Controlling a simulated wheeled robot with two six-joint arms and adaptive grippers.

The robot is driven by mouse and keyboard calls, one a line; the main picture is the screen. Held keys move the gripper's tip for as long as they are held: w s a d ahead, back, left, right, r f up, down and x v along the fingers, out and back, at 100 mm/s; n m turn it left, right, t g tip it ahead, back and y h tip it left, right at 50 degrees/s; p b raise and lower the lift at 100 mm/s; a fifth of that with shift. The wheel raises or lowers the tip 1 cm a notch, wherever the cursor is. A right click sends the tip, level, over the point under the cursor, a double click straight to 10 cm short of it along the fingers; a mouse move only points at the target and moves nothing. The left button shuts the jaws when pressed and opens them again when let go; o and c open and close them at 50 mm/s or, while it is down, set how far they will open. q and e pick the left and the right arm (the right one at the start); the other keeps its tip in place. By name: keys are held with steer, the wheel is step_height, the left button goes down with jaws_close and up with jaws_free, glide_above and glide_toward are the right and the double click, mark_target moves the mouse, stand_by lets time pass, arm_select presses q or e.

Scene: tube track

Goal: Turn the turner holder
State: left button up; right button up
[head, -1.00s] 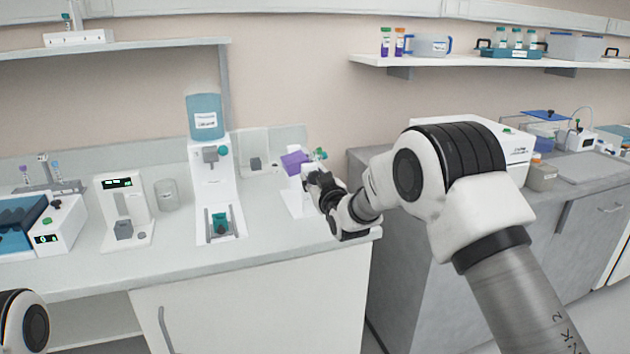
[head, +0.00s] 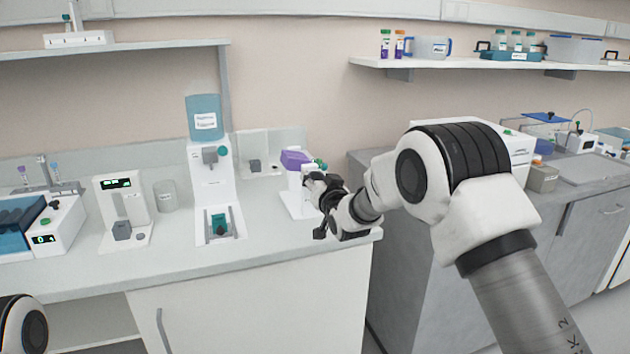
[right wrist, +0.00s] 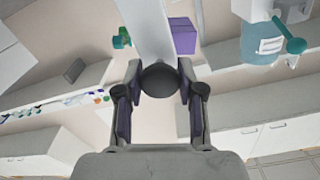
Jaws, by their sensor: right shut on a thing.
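The turner holder is a white stand (head: 296,203) near the right end of the bench. It carries a purple block (head: 295,159) on its left and a green part (head: 320,165) on its right. In the right wrist view the white body (right wrist: 146,30) has the purple block (right wrist: 183,38) at one side and the green part (right wrist: 121,39) at the other. My right gripper (right wrist: 160,82) is shut on a dark round knob (right wrist: 160,78) of the holder. In the head view my right gripper (head: 314,184) partly hides the holder. My left gripper is out of view.
Left of the holder stand a white dispenser (head: 210,170) with a blue bottle (head: 203,118), a beaker (head: 166,196) and a white device with a display (head: 122,210). The bench front (head: 250,267) is clear. A grey cabinet (head: 420,250) stands right.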

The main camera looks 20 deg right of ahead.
steer(key=shift+f+m+b, duration=0.1)
steer(key=shift+m+b, duration=0.25)
steer(key=shift+m, duration=4.25)
steer(key=o, duration=1.2)
steer(key=shift+c, duration=0.2)
steer(key=s, duration=1.2)
steer(key=shift+d, duration=0.2)
